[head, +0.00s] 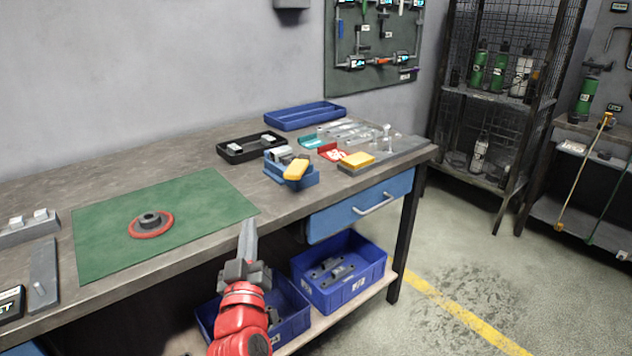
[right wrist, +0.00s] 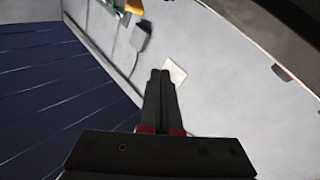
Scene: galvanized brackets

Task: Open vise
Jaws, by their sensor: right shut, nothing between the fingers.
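The vise (head: 288,177) looks like the blue-bodied tool with grey metal on top, near the front edge of the workbench (head: 185,190). A yellow part (head: 296,171) sits on its front side. I cannot tell how far apart its jaws are. My right gripper (head: 248,228) is at the bench's front edge, left of the vise and nearer to me, apart from it. In the right wrist view its fingers (right wrist: 161,75) are together with nothing between them. My left gripper is not in view.
A green mat (head: 110,220) holds a red ring-shaped part (head: 152,225). A black tray (head: 235,157) and a blue tray (head: 305,115) stand behind the vise. A blue drawer (head: 340,215) is below it. Blue bins (head: 365,285) stand on the lower shelf.

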